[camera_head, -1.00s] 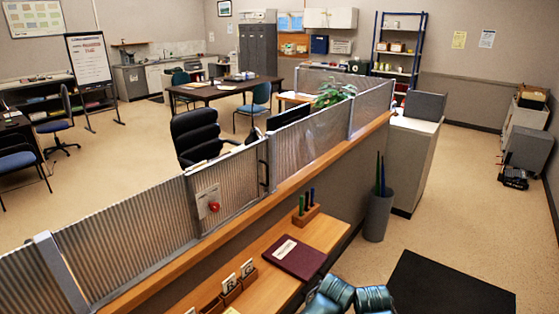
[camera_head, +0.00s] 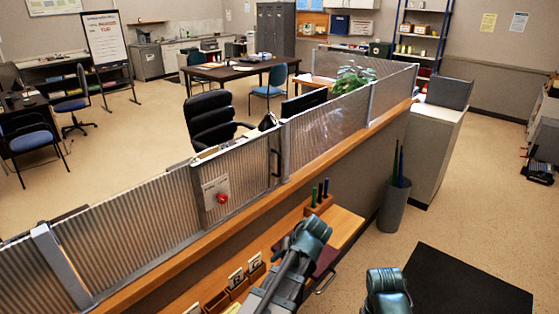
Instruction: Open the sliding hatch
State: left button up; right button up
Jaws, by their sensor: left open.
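The sliding hatch (camera_head: 240,184) is a ribbed, see-through panel in the low screen along the counter. It fills its bay between the neighbouring panels and looks closed. A pale plate with a red knob (camera_head: 221,198) sits on its left part. A dark upright handle (camera_head: 276,165) is at its right edge. My left arm, with teal joints and grey links, reaches over the counter below and right of the hatch, apart from the handle. My left gripper (camera_head: 283,276) is open, its fingertips hard to make out. A teal part of my other arm shows at bottom right; its gripper is out of view.
A wooden ledge (camera_head: 245,226) runs below the screen. On the counter are a wooden pen block (camera_head: 318,206), card holders (camera_head: 236,281) and a maroon folder (camera_head: 326,260), partly hidden by my arm. A grey bin (camera_head: 393,207) and a dark mat (camera_head: 465,285) are on the right.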

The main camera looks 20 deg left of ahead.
pick_arm(q)
jog(key=w+r+n+t+y, duration=0.7)
jog(key=w+r+y, duration=0.2)
jog(key=w+r, duration=0.9)
jog(key=shift+d+r+n+y, duration=0.3)
jog(key=shift+d+r+y, duration=0.1)
jog(key=shift+r, duration=0.15)
jog(key=shift+w, duration=0.1)
